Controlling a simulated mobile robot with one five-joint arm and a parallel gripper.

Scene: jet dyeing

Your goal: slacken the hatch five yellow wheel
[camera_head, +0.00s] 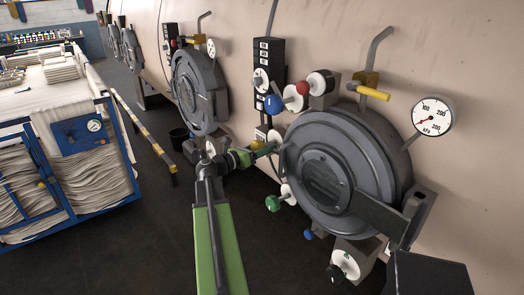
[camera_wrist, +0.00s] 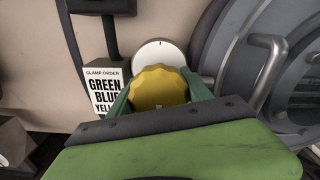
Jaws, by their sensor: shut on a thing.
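The yellow wheel (camera_wrist: 159,87) is a scalloped knob in front of a white disc (camera_wrist: 160,54) in the wrist view. My gripper (camera_wrist: 160,92) has its green fingers on both sides of the wheel and is shut on it. In the head view my gripper (camera_head: 266,149) reaches the left edge of the big round grey hatch (camera_head: 328,180); the yellow wheel is not clearly seen there behind the fingers. A sign (camera_wrist: 107,91) beside the wheel reads "CLAMP ORDER, GREEN, BLUE, YELL…"; its lower part is hidden.
Around the hatch are a red wheel (camera_head: 302,87), a blue wheel (camera_head: 272,103), a green wheel (camera_head: 272,203) and a black wheel (camera_head: 335,273). A pressure gauge (camera_head: 433,115) is at upper right. A blue cart with cloth (camera_head: 90,135) stands left; dark floor lies between.

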